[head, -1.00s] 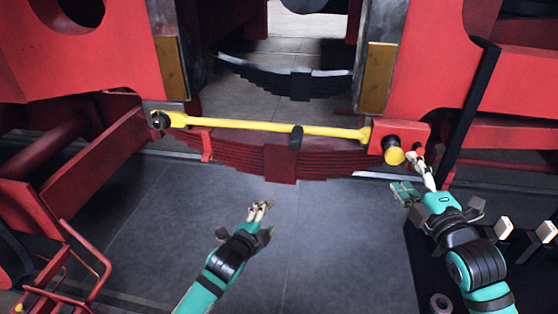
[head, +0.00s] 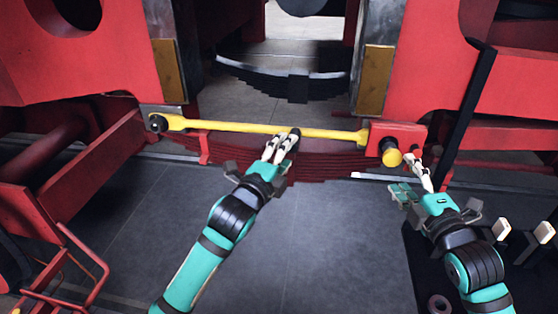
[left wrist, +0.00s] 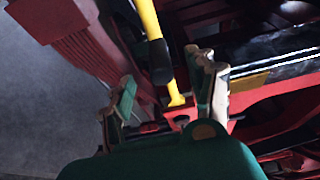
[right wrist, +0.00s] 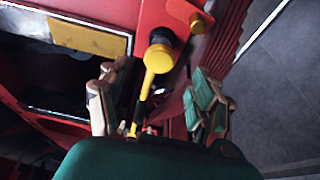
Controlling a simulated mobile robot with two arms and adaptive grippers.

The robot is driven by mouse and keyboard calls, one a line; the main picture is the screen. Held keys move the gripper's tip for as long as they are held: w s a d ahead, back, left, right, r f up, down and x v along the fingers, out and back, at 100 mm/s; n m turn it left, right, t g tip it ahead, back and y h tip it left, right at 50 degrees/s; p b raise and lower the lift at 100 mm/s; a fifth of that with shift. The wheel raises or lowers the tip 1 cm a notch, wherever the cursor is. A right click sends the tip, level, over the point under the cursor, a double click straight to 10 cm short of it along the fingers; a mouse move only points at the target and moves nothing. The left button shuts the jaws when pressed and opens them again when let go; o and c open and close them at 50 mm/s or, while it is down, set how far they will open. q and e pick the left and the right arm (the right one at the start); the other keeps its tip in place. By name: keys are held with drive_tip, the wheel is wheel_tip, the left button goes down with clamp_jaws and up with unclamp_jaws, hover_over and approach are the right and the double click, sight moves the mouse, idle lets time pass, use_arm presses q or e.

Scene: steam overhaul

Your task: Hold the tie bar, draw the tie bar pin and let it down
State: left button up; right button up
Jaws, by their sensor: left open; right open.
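The yellow tie bar (head: 225,126) spans the gap between the red frame sides in the head view. A black grip (left wrist: 159,60) hangs at its middle. My left gripper (head: 283,143) is open at this grip; the left wrist view shows the grip and bar ahead of its spread fingers, and I cannot tell whether they touch.
A dark red leaf spring (head: 330,163) lies behind and below the bar. A black leaf spring (head: 250,77) hangs further back. A red railing (head: 85,270) stands at lower left. The grey floor (head: 320,230) between my arms is clear.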

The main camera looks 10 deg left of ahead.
use_arm(q)
drive_tip(key=shift+x, duration=2.6)
drive_tip(key=shift+c, duration=0.4)
clamp_jaws()
drive_tip(key=shift+r, duration=0.4)
